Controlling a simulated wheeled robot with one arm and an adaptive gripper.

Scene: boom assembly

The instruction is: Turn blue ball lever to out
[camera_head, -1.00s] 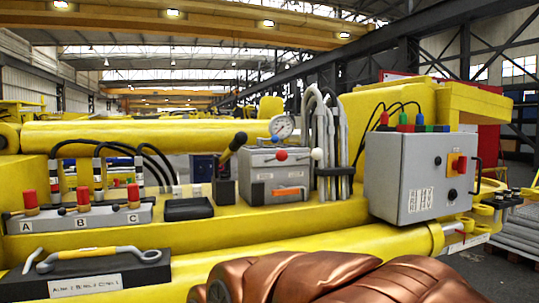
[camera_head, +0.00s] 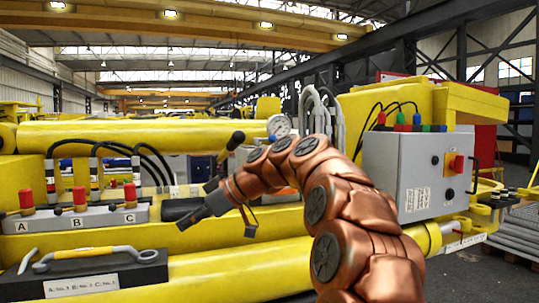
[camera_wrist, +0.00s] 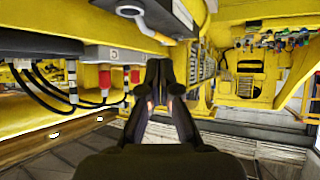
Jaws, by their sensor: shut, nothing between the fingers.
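The grey valve block (camera_head: 286,198) with the ball levers is mostly hidden behind my arm in the head view; only a bit of its lower part shows. A small blue spot (camera_head: 272,139) by the pressure gauge (camera_head: 279,126) may be the blue ball; its lever position cannot be told. My gripper (camera_head: 184,222) is left of the block, in front of the yellow boom and apart from everything. Its dark fingers are together and empty in the wrist view (camera_wrist: 159,66). I see no blue ball lever in the wrist view.
A grey panel with red-topped levers A, B and C (camera_head: 78,217) stands at the left. A black block with a wrench-like handle (camera_head: 80,272) is in front of it. A grey control box (camera_head: 408,175) stands at the right. A black-handled lever (camera_head: 231,147) rises behind my gripper.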

